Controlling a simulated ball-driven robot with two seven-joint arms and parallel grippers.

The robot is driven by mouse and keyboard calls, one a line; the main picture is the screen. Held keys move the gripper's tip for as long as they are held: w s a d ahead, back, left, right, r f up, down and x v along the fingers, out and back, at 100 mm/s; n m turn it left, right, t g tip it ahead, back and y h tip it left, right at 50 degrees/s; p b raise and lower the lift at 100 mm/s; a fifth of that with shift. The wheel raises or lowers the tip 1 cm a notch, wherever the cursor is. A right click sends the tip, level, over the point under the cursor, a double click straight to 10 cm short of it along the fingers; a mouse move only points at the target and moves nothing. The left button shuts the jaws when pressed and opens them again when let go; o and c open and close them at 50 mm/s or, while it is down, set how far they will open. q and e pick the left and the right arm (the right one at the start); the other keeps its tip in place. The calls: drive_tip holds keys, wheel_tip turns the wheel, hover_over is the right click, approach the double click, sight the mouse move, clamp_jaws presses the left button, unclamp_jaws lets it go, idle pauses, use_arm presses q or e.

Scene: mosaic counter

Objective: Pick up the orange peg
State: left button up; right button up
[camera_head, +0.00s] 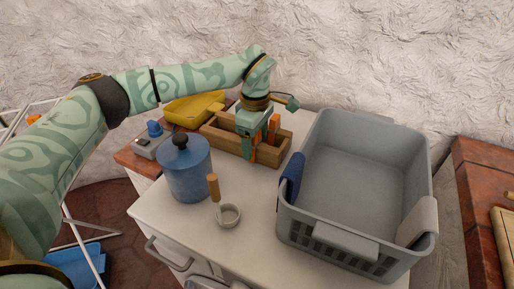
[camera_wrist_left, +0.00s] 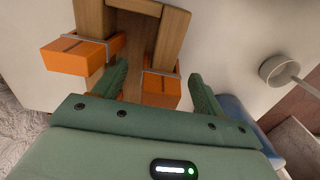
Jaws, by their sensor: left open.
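Two orange pegs are clipped on the walls of a wooden box. The near orange peg (camera_head: 251,152) is on the front wall, and in the left wrist view this peg (camera_wrist_left: 160,90) lies between my left fingers. The far orange peg (camera_head: 273,124) shows left of the fingers in the left wrist view (camera_wrist_left: 76,54). My left gripper (camera_wrist_left: 160,73) is open, with a finger on each side of the near peg; I cannot tell if they touch it. In the head view my left gripper (camera_head: 250,136) hangs over the box and partly hides it. My right gripper is not in view.
The wooden box (camera_head: 224,136) stands on the white counter (camera_head: 180,225). A blue lidded jar (camera_head: 186,172), a small grey cup (camera_head: 229,216) and a yellow scoop (camera_head: 190,110) are near it. A big grey basket (camera_head: 345,246) stands at right. The counter's front is partly clear.

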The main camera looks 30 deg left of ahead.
use_arm(q)
drive_tip(key=c, duration=1.1)
drive_tip(key=shift+o, duration=0.2)
